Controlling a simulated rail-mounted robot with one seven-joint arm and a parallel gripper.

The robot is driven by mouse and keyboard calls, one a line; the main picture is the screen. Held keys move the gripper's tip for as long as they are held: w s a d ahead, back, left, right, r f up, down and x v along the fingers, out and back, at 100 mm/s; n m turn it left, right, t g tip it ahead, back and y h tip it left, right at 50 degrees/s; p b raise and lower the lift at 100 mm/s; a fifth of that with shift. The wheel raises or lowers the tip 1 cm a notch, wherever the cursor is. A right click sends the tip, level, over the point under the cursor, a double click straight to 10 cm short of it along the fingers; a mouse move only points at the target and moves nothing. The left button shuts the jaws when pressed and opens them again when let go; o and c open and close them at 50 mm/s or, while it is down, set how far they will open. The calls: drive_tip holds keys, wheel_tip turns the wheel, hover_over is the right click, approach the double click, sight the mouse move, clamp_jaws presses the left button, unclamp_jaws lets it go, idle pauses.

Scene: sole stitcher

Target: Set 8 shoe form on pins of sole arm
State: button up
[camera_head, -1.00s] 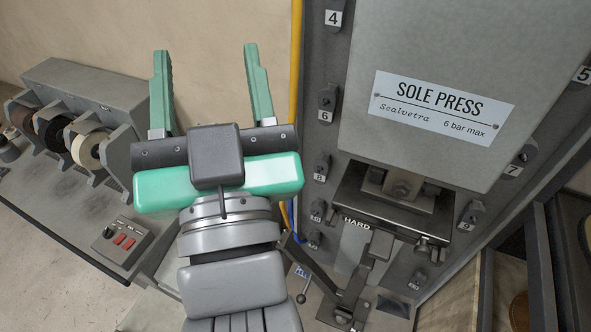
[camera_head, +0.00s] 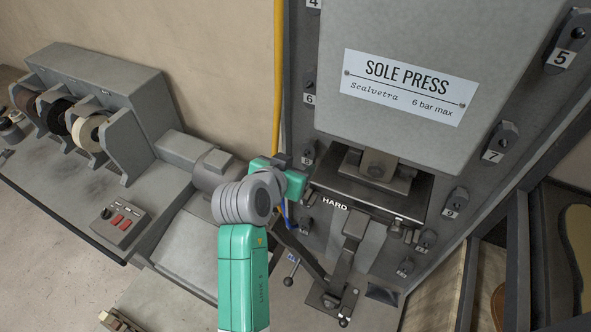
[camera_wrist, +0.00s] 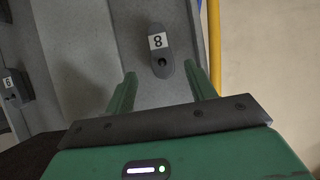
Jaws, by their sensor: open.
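The 8 shoe form (camera_wrist: 162,66) is a small dark grey block with a white label, hanging on the grey panel. In the wrist view it shows upside down between the fingers of my gripper (camera_wrist: 160,75). My gripper is open, its two green fingers on either side of the form, with no clear contact. In the head view the 8 form (camera_head: 309,148) is on the panel left of the press, just above my gripper's teal body. The fingers are hidden there. I cannot tell for certain which part is the sole arm, and no pins can be made out.
Forms 6 (camera_head: 309,84), 7 (camera_head: 503,136) and 5 (camera_head: 570,35) hang on the same panel. The sole press (camera_head: 411,87) stands beside it, with a HARD plate below. A yellow pipe (camera_head: 279,70) runs by the panel's left edge.

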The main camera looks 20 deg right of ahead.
sight(306, 153)
drive_tip(key=b+x, duration=0.4)
drive_tip(key=x, duration=0.2)
drive_tip(key=shift+f, duration=0.15)
drive_tip(key=shift+w+d+f+b, duration=0.1)
drive_tip(key=shift+w+d+b, duration=0.25)
drive_tip(key=shift+w+d, duration=0.15)
drive_tip(key=shift+a, duration=0.1)
clamp_jaws()
drive_tip(key=shift+r, duration=0.2)
drive_tip(key=shift+s, duration=0.1)
drive_tip(key=shift+s+a+p, duration=0.7)
drive_tip(key=shift+s+a, duration=0.15)
drive_tip(key=shift+s+a+p, duration=0.4)
drive_tip(key=shift+s+a, duration=0.4)
drive_tip(key=shift+s, duration=0.15)
